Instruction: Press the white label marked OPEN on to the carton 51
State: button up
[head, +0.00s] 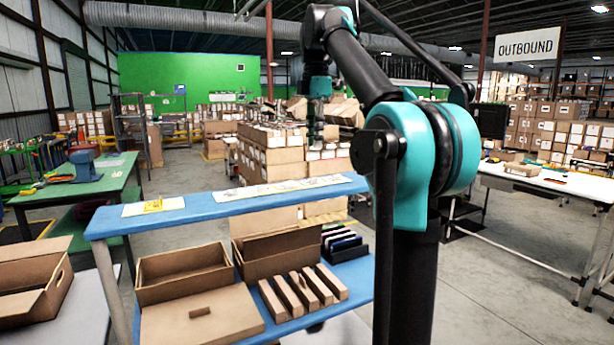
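No carton number is legible, so I cannot tell which one is carton 51. Two open brown cartons stand on the blue bench's lower shelf, one at left (182,273) and one at right (275,256). A flat closed carton (203,318) lies in front of them. Pale sheets lie on the blue upper shelf, a short one (152,206) and a long strip (285,188). I cannot read OPEN on either. My gripper (316,141) hangs down above and behind the upper shelf, small and dark against stacked cartons. Its fingers are too unclear to judge.
Several narrow cartons (302,291) stand beside a black rack (343,245) on the lower shelf. Another open carton (32,283) is at far left. A green table (95,185) stands left, a white table (550,182) right. The floor (490,270) between bench and white table is clear.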

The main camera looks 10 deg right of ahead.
jog(key=shift+w+f, duration=0.2)
jog(key=shift+f, duration=4.8)
jog(key=shift+c, duration=0.6)
grip_shut()
jog(key=shift+r, duration=0.1)
notch_tip(320, 180, up, 7)
jog(key=shift+s, duration=0.1)
